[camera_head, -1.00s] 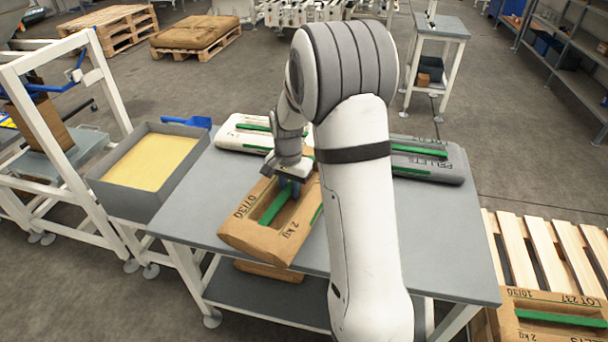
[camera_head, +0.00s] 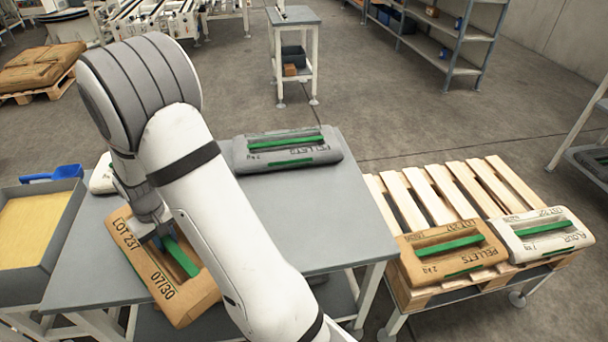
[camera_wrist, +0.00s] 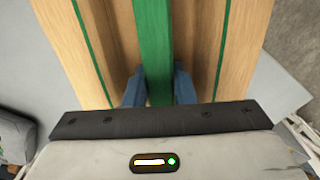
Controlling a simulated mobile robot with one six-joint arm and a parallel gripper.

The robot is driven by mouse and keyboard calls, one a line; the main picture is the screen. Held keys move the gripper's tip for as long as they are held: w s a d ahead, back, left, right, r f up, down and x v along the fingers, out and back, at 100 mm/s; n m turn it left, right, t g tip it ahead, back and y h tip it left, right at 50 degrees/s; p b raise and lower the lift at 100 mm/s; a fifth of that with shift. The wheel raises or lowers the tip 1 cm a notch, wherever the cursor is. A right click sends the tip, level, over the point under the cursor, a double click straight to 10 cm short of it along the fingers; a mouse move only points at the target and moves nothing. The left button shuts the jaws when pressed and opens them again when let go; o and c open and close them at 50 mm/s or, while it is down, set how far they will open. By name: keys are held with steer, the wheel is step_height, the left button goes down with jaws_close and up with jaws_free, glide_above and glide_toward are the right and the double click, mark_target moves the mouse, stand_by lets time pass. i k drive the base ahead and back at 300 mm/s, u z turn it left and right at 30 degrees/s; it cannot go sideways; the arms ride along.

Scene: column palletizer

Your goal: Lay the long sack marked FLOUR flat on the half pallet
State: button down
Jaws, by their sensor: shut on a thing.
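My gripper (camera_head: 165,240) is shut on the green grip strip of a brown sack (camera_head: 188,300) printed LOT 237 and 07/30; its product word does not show. The wrist view shows blue fingers (camera_wrist: 158,90) on both sides of the green strip, on the brown sack (camera_wrist: 210,35). The sack is over the table's near left part; its clearance is hard to tell. The slatted half pallet (camera_head: 449,190) stands at the right. On its near side lie a brown sack marked PELLETS (camera_head: 430,266) and a white sack marked FLOUR (camera_head: 565,246), side by side.
A grey PELLETS sack (camera_head: 285,160) lies on the grey table (camera_head: 335,225) at the back. A white sack (camera_head: 103,178) is mostly hidden behind my arm. A grey bin with yellow contents (camera_head: 30,232) stands left. The pallet's far slats are bare.

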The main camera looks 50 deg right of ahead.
mark_target(500, 196)
steer(key=z, duration=1.1)
steer(key=i, duration=0.15)
steer(key=u, duration=2.25)
steer(key=k, duration=2.25)
steer(key=u, duration=2.95)
steer(key=i, duration=0.1)
steer(key=z, duration=4.05)
